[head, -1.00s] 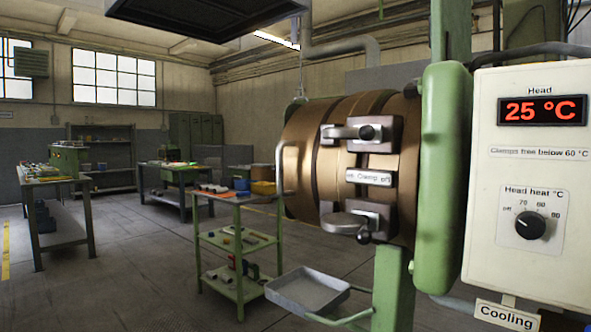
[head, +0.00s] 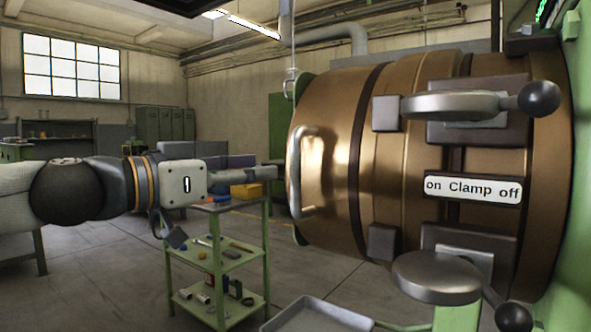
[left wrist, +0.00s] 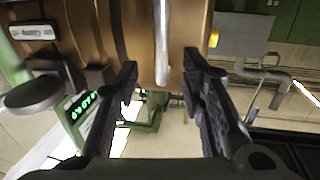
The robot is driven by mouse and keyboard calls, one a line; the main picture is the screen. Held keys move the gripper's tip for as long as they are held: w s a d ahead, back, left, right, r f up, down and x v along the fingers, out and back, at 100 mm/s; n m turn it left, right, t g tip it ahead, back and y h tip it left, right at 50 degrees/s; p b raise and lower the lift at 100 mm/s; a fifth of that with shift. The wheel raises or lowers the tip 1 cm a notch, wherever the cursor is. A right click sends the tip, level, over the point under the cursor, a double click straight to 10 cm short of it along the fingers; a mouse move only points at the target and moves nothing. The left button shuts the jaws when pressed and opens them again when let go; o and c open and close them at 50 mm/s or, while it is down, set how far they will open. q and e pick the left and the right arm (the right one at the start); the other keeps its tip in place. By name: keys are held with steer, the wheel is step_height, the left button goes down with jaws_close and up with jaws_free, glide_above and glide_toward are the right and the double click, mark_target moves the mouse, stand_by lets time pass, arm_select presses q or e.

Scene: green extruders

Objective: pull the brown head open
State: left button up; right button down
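The brown head (head: 335,110) is a large bronze-coloured drum against the green machine frame on the right; it looks closed. A silver bar handle (head: 297,172) stands on its left side. An upper clamp lever (head: 450,105) and a lower one (head: 437,279) end in dark knobs, with an "on Clamp off" label (head: 473,189) between them. My left gripper (head: 276,172) reaches the handle from the left. In the left wrist view its fingers (left wrist: 160,72) are apart, and the handle (left wrist: 162,40) shows between them, without clear contact. My right gripper is not in view.
A green trolley (head: 218,258) with tools stands behind and below my left arm. A grey tray (head: 315,316) sits below the head. Lockers (head: 165,122) and a shelf line the far wall. The floor left of the trolley is clear.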

mark_target(291, 170)
arm_select(q)
steer(key=x, duration=0.9)
steer(key=shift+w+d+f, duration=0.1)
steer(key=shift+w+f, duration=0.05)
steer(key=shift+w, duration=0.1)
jaws_close()
